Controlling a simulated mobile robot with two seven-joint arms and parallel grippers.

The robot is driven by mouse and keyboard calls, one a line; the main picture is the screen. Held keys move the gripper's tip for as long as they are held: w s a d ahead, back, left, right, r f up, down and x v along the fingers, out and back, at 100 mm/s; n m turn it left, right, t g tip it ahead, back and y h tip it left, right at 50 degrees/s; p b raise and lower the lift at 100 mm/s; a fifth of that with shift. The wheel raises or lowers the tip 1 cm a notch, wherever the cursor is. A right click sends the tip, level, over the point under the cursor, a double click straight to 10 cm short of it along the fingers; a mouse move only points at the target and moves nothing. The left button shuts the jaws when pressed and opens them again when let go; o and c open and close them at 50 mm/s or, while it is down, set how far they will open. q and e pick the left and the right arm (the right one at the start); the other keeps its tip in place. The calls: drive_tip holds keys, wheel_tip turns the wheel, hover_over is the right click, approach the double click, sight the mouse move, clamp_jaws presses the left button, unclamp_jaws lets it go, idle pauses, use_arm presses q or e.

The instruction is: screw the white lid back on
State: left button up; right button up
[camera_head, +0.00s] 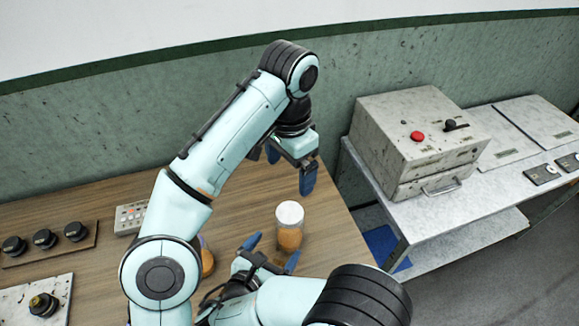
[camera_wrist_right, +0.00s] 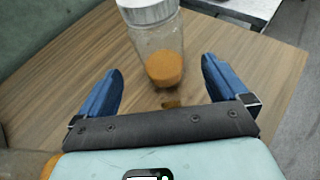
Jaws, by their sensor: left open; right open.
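A clear jar (camera_head: 289,238) with orange-brown contents stands upright on the wooden table. The white lid (camera_head: 290,212) sits on top of its mouth; I cannot tell whether it is screwed tight. In the right wrist view the jar (camera_wrist_right: 160,48) stands ahead of the open fingers, with the lid (camera_wrist_right: 147,11) cut by the top edge. My right gripper (camera_head: 271,252) is open and empty, low at the jar's near left side. My left gripper (camera_head: 290,168) is open and empty, above and behind the jar, clear of the lid.
An orange object (camera_head: 207,259) is partly hidden behind my left arm. A board with black knobs (camera_head: 45,240) and a small button box (camera_head: 130,217) lie at left. A metal box with a red button (camera_head: 417,136) stands on the grey bench at right. The table right of the jar is clear.

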drive_tip(key=v, duration=0.4)
drive_tip(key=shift+s+a+r+p, duration=0.1)
drive_tip(key=shift+s+p, duration=0.15)
drive_tip(key=shift+p, duration=0.1)
